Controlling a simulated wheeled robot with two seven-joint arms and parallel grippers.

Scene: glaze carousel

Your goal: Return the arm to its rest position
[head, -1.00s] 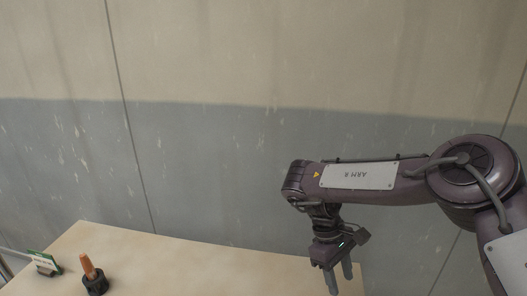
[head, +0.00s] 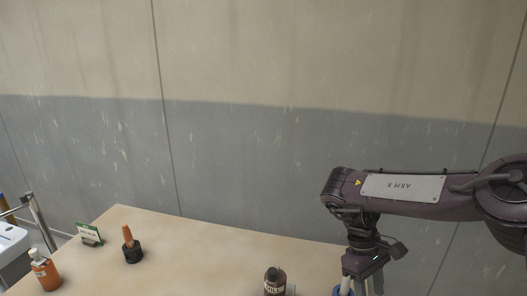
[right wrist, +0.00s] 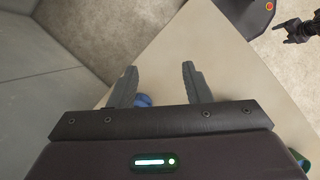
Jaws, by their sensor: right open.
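My right arm (head: 400,186) comes in from the right in the head view, raised over the right end of the table. Its gripper (head: 358,288) points down, with the fingertips at the lower edge of the picture. In the right wrist view the right gripper (right wrist: 156,84) shows two grey fingers apart with nothing between them. A blue item (right wrist: 144,100) shows low beside the left finger, partly hidden by the gripper body. My left gripper is not in the head view.
The pale table (head: 200,240) holds an orange bottle (head: 45,272), a small sign (head: 89,235), an orange-brown stick in a black holder (head: 131,250) and a dark bottle (head: 275,280). A white device (head: 10,242) stands at the left. The table's middle is clear.

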